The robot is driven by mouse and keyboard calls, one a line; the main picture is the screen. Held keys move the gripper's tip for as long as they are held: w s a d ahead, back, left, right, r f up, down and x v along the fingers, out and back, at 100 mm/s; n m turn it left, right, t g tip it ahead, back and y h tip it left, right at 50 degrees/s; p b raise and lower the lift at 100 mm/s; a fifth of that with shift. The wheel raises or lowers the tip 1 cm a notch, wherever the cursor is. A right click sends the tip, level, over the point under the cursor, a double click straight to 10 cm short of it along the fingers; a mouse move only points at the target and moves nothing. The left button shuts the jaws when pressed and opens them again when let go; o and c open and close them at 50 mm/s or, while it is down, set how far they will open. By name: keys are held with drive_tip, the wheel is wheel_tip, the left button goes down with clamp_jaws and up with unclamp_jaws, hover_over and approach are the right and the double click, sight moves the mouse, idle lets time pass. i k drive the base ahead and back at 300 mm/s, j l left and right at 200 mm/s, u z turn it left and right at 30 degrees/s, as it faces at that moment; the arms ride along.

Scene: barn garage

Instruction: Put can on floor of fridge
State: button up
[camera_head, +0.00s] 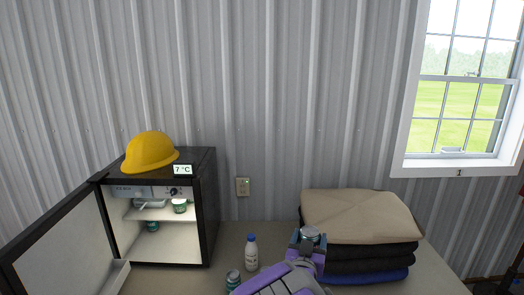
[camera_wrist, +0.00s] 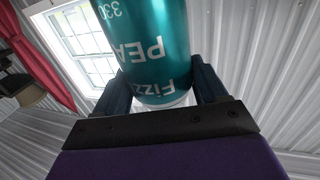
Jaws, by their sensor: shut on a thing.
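A teal can with white lettering (camera_wrist: 160,50) is between the two fingers of my gripper (camera_wrist: 165,92) in the wrist view, and the gripper is shut on it. In the head view my gripper (camera_head: 308,243) holds the can (camera_head: 310,233) up in front of the folded cloths. A small black fridge (camera_head: 208,200) stands at the left with its door (camera_head: 62,245) swung open to the left. Its pale floor (camera_head: 165,248) is in view and looks bare. A shelf (camera_head: 160,214) inside holds a few small items, and a teal and white tub (camera_head: 180,206) is among them.
A yellow hard hat (camera_head: 150,151) and a 7 °C display (camera_head: 183,170) are on top of the fridge. Folded cloths (camera_head: 362,218) are stacked at the right.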

sight(181, 242)
drive_tip(key=i+j+u, duration=0.15)
drive_tip(key=u, duration=0.25)
drive_tip(key=i+j+u, duration=0.1)
drive_tip(key=u, duration=0.25)
drive_tip(key=i+u, duration=0.25)
drive_tip(key=u, duration=0.15)
drive_tip(key=i+u, duration=0.2)
drive_tip(key=u, duration=0.2)
drive_tip(key=i+l, duration=0.15)
drive_tip(key=i, duration=0.45)
drive_tip(key=i+l+u, duration=0.1)
drive_tip(key=i, duration=0.55)
